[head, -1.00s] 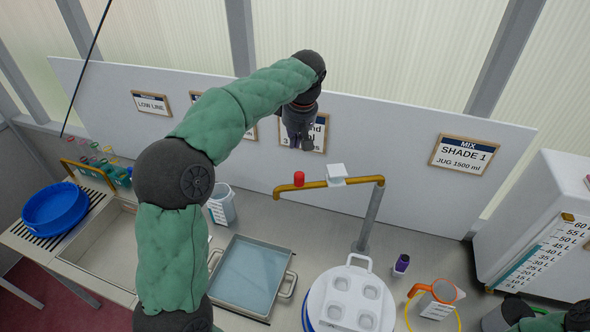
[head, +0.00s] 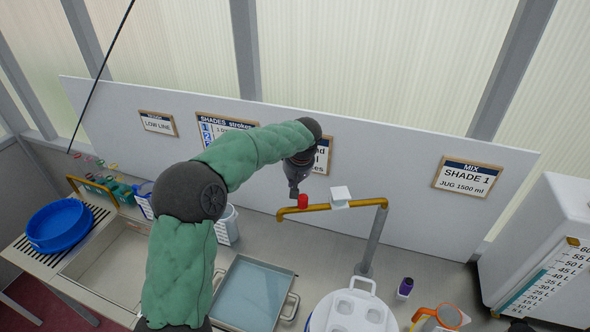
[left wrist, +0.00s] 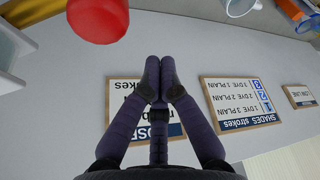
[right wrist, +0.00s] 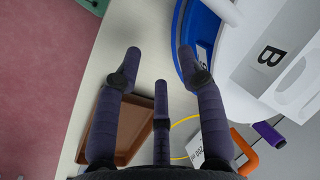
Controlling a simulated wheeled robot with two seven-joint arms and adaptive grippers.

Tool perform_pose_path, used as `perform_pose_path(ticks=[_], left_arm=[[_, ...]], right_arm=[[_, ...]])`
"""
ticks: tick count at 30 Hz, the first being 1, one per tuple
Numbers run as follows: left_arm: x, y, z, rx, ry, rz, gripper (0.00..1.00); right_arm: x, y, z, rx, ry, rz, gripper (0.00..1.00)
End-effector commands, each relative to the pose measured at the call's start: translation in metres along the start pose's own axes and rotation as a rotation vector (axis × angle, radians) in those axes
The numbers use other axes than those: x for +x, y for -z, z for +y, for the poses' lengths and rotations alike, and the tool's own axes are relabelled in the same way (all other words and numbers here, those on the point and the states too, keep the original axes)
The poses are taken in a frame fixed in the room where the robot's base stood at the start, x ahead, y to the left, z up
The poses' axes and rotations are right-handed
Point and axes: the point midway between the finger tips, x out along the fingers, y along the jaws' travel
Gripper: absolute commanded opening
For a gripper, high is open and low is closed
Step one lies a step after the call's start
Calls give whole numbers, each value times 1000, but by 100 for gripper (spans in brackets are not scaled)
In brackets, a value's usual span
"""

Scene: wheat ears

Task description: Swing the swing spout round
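The swing spout (head: 345,205) is a brass pipe on a grey upright post (head: 373,240). It reaches left over the worktop, with a red knob (head: 302,201) near its free end and a white block (head: 340,195) on top. My left gripper (head: 293,192) is beside the red knob, just left of and above it, and appears apart from it. In the left wrist view its fingers (left wrist: 160,62) are together and empty, with the red knob (left wrist: 97,18) to their upper left. My right gripper (right wrist: 159,55) is open and empty, above the bench's edge.
Below the spout are a tray of bluish liquid (head: 248,297) and a white lidded tub (head: 345,312). A purple-capped bottle (head: 405,288) and an orange-rimmed jug (head: 448,316) stand right. A signboard (head: 400,170) is behind. Blue basins (head: 58,225) are far left.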

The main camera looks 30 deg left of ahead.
Motion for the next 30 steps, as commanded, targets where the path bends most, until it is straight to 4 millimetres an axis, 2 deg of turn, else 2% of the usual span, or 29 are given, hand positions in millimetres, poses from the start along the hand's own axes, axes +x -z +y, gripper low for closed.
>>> perform_pose_path(ticks=[1,7,23,30], left_arm=[[-9,-7,1,3,-5,3,0],[-14,-26,1,2,-5,2,0],[-15,-32,1,-3,-4,3,0],[-19,-49,8,-44,9,4,0]], right_arm=[[-5,0,-2,0,0,0,40],[-10,0,-4,0,0,0,40],[-9,0,-3,0,0,0,40],[2,0,1,0,0,0,40]])
